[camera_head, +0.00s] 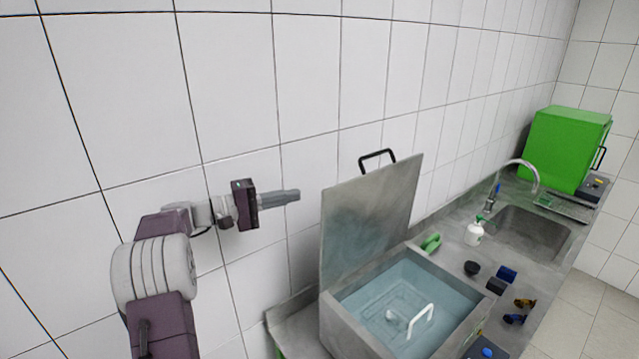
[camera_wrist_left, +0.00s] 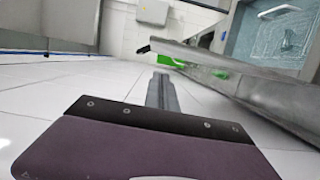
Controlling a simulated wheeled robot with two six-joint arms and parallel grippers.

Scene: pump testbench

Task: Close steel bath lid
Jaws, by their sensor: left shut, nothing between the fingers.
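The steel bath (camera_head: 337,326) stands on the bench with its lid (camera_head: 370,217) open, tilted up steeply on the left side of the bath. A black handle (camera_head: 377,158) sits at the lid's top edge. Water and a white handle (camera_head: 420,319) show inside the bath. My left gripper (camera_head: 296,195) is shut and empty, left of the lid near the tiled wall, apart from the lid. In the left wrist view the shut fingers (camera_wrist_left: 162,92) point forward, with the lid (camera_wrist_left: 240,68) to their right. My right gripper is not in view.
Right of the bath, the bench holds a green object (camera_head: 431,243), a white bottle (camera_head: 474,233), several small dark parts and a sink (camera_head: 532,232) with a tap. A green box (camera_head: 566,149) stands at the far end. The tiled wall runs close behind the lid.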

